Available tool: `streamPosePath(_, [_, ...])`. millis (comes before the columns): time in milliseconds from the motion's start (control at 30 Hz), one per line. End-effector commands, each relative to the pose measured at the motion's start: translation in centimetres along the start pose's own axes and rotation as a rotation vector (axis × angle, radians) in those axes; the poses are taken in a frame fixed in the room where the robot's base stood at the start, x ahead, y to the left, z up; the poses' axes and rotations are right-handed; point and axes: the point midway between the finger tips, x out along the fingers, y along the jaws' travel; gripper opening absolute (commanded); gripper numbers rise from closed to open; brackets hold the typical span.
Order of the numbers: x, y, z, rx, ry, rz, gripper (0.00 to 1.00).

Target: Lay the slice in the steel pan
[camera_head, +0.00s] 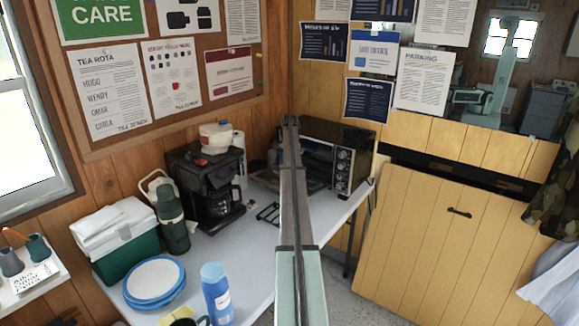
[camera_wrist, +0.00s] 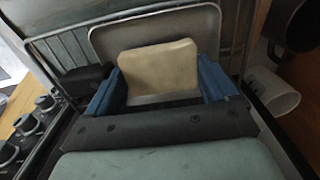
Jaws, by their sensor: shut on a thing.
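The slice (camera_wrist: 160,68) is a pale tan, rounded square in the wrist view. My gripper (camera_wrist: 161,82) is shut on it, with a blue finger at each side edge. The steel pan (camera_wrist: 150,32) is a shallow grey tray with a rounded rim, seen behind and around the slice. The slice overlaps the pan in this view; I cannot tell whether they touch. In the head view my arm reaches to the front of the toaster oven (camera_head: 342,165); the slice and the pan cannot be made out there.
Wire rack bars (camera_wrist: 60,50) run beside the pan, and oven knobs (camera_wrist: 45,103) show at left in the wrist view. A white cup (camera_wrist: 270,92) lies at right. On the table, a coffee maker (camera_head: 208,185) stands left of the oven, with a flask (camera_head: 172,220) and blue bottle (camera_head: 217,295) nearer.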

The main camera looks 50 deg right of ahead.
Motion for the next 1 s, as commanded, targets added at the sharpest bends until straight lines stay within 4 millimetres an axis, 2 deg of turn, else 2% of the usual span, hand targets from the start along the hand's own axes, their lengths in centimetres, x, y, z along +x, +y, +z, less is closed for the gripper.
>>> streamPosePath(100, [1.04, 0.02, 0.03, 0.000, 0.000, 0.000, 0.57])
streamPosePath(500, [1.40, 0.00, 0.01, 0.000, 0.000, 0.000, 0.57])
streamPosePath(533, [1.36, -0.01, 0.00, 0.000, 0.001, 0.000, 0.89])
streamPosePath(600, [1.34, -0.01, 0.00, 0.000, 0.001, 0.000, 0.96])
streamPosePath(867, [1.29, 0.00, 0.00, 0.000, 0.000, 0.000, 0.97])
streamPosePath(1000, [0.53, -0.02, -0.02, 0.000, 0.001, -0.001, 0.97])
